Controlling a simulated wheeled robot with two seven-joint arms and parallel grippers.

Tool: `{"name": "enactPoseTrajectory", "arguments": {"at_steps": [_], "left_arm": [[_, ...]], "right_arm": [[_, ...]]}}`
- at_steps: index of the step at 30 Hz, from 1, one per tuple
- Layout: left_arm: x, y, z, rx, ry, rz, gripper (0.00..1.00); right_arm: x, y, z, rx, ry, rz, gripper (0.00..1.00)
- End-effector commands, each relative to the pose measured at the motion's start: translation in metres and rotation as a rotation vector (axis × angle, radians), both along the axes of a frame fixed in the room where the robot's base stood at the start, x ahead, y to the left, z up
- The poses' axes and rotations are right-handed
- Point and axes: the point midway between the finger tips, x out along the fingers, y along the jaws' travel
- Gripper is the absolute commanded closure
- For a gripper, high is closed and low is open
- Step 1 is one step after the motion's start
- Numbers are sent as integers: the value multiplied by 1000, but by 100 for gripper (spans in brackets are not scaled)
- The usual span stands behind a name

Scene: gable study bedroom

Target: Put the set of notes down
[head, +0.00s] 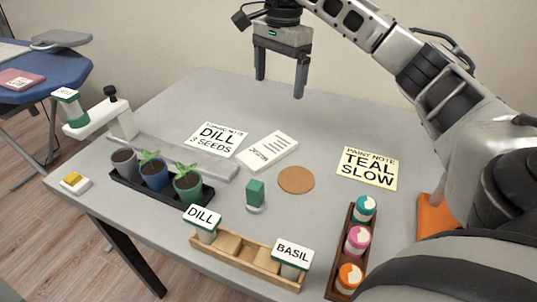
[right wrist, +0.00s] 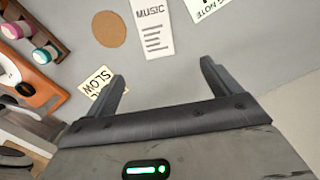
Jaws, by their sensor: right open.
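The set of notes (head: 268,151), a white sheet or thin pad headed MUSIC, lies flat on the grey table between the dill note and a round cork mat. It also shows in the right wrist view (right wrist: 152,28), apart from the fingers. My right gripper (head: 280,87) is open and empty above the back of the table, beyond the notes. Its two spread fingers show in the right wrist view (right wrist: 163,72) with only bare table between them. My left gripper is out of view.
The cork mat (head: 296,180) is bare. A dill note (head: 216,139) and a teal paint note (head: 367,168) lie on either side. Potted seedlings (head: 155,174), a wooden rack (head: 235,247) and a paint-bottle tray (head: 337,276) stand in front. The table's back is clear.

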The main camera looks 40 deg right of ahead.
Motion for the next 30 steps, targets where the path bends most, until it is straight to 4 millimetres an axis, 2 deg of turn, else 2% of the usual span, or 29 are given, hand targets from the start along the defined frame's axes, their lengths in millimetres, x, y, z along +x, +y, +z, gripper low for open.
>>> {"name": "enactPoseTrajectory", "arguments": {"at_steps": [1,4,7,18,30], "left_arm": [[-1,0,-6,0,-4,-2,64],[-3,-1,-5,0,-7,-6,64],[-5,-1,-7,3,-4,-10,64],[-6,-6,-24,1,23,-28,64],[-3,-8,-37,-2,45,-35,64]], "right_arm": [[0,-1,1,-24,-7,-3,11],[-1,-3,4,-51,-7,-11,11],[-2,-4,-4,-58,-3,-14,11],[-3,-4,-79,-56,-3,-12,11],[-5,-4,-118,-57,-2,-12,11]]}}
